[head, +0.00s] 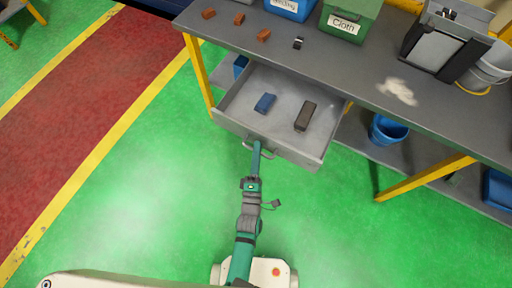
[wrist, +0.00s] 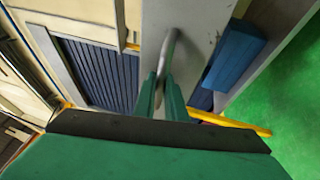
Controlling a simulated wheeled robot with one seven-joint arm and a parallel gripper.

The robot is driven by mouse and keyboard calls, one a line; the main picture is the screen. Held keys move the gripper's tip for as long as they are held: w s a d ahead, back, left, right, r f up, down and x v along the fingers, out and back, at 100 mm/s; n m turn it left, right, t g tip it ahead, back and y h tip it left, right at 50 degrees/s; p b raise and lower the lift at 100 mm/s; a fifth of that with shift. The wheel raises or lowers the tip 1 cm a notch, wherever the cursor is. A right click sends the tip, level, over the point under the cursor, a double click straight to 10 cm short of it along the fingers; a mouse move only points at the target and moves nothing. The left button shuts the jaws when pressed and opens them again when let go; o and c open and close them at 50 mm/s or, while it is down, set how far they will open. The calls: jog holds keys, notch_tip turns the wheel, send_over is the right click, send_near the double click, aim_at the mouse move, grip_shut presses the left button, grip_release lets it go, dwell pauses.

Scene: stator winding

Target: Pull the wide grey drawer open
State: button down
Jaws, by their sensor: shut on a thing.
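The wide grey drawer (head: 232,124) sits under the grey workbench in the head view and stands pulled well out. A blue block (head: 265,103) and a dark brown block (head: 305,116) lie inside it. My gripper (head: 256,146) is at the middle of the drawer's front, at its handle. In the wrist view my gripper's green fingers (wrist: 160,95) are shut on the curved metal handle (wrist: 171,52), which stands out from the grey drawer front (wrist: 200,25). The fingertips are partly hidden in the head view.
The workbench (head: 340,75) carries several brown blocks, a blue bin (head: 290,8), a green box marked Cloth (head: 348,20) and a grey machine (head: 445,45). A blue bucket (head: 388,130) stands on the lower shelf. A yellow bench leg (head: 425,178) is at right. Green floor in front is clear.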

jog(key=c, duration=2.1)
grip_release()
jog(key=shift+s, duration=0.1)
jog(key=s, duration=0.3)
jog(key=s+f, duration=0.1)
jog(key=s, duration=0.3)
jog(key=s+f, duration=0.1)
jog(key=s, duration=0.2)
jog(key=shift+s+a, duration=0.2)
jog(key=shift+s, duration=0.05)
jog(key=s+d+r+m+g, duration=0.1)
jog(key=s+r+m, duration=0.3)
jog(key=s+m, duration=0.1)
jog(key=s+r+m+g, duration=0.2)
jog(key=s+r+m, duration=0.2)
jog(key=m, duration=0.3)
jog(key=s+d+r+m+g, duration=0.1)
jog(key=s+r+m, duration=0.2)
jog(key=s+m, duration=0.3)
jog(key=shift+d+r+g+y, duration=0.3)
jog(key=shift+r, duration=0.1)
